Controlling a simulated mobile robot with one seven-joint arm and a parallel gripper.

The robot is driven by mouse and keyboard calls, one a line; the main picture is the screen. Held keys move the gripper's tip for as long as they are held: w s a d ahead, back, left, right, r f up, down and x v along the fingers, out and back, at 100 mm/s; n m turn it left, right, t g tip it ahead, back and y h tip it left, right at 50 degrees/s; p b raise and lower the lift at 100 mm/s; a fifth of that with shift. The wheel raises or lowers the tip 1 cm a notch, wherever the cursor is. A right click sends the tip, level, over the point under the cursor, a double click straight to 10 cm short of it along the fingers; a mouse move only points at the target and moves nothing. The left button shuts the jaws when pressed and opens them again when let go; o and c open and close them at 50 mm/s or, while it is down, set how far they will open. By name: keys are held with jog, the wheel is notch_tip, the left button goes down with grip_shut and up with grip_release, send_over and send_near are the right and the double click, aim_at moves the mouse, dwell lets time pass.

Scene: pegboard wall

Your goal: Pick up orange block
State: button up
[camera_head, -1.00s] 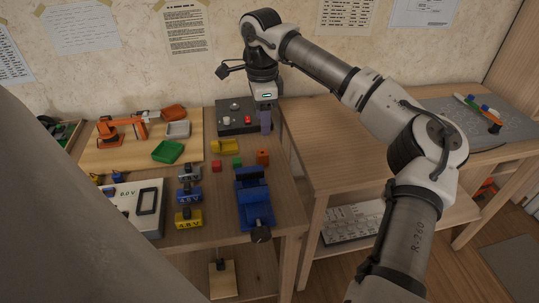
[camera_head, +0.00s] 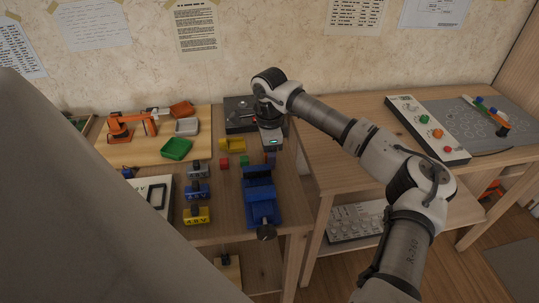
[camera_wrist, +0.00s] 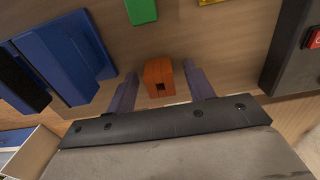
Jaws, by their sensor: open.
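The orange block (camera_wrist: 158,78) lies on the wooden table and has a dark square opening in the side facing the wrist camera. In the wrist view it sits between the two purple fingers of my gripper (camera_wrist: 159,70), with a gap showing on each side. The fingers are apart and hold nothing. In the head view my gripper (camera_head: 270,155) is low over the table, just behind the blue vise. It hides most of the orange block there.
A blue vise (camera_head: 262,208) stands in front of my gripper. A dark box (camera_head: 240,112) with a red button stands behind.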

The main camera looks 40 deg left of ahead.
jog(key=c, duration=1)
jog(key=shift+c, duration=0.2)
